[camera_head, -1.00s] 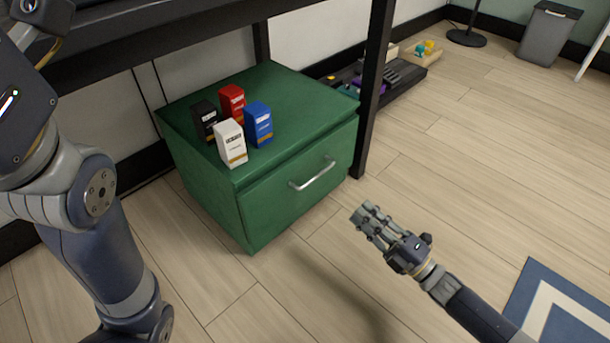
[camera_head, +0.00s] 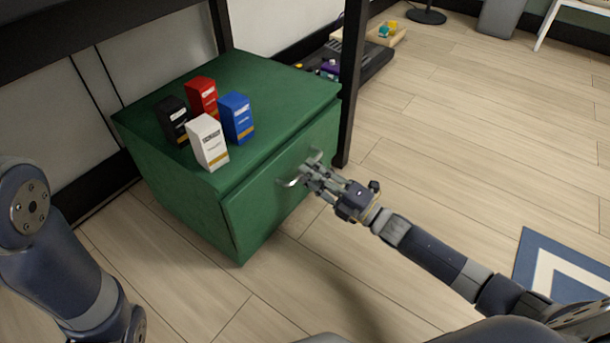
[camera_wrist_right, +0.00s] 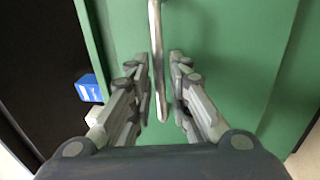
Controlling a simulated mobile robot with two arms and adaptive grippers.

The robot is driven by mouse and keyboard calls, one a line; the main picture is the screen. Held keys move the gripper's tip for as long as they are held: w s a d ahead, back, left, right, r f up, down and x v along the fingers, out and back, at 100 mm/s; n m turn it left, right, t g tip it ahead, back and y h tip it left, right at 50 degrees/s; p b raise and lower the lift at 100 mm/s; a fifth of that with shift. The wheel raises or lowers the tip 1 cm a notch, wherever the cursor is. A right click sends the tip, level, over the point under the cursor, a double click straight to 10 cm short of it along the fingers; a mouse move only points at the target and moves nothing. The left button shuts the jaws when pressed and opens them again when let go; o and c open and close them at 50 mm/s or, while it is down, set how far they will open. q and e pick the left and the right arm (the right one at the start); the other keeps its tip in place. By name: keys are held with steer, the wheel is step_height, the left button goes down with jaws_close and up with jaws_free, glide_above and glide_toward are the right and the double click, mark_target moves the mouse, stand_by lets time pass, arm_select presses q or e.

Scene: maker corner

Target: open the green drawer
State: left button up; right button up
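The green drawer (camera_head: 262,215) is the front of a low green cabinet (camera_head: 262,75), and it is shut. Its metal bar handle (camera_head: 290,182) is partly hidden by my right gripper (camera_head: 309,170) in the head view. In the right wrist view the handle (camera_wrist_right: 157,60) runs between the two fingers of my right gripper (camera_wrist_right: 161,90), with a gap on each side. The fingers are open around the bar. Of my left arm only links show at the lower left of the head view; its gripper is out of view.
On the cabinet top stand a black box (camera_head: 173,121), a red box (camera_head: 203,97), a blue box (camera_head: 237,118) and a white box (camera_head: 209,142). A dark table leg (camera_head: 352,80) rises beside the cabinet. The floor (camera_head: 440,130) in front is clear, with a blue-white mat (camera_head: 560,268) at right.

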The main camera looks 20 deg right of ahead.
steer(key=shift+b+x, duration=0.3)
steer(key=shift+x, duration=0.7)
steer(key=shift+c, duration=0.3)
jaws_close()
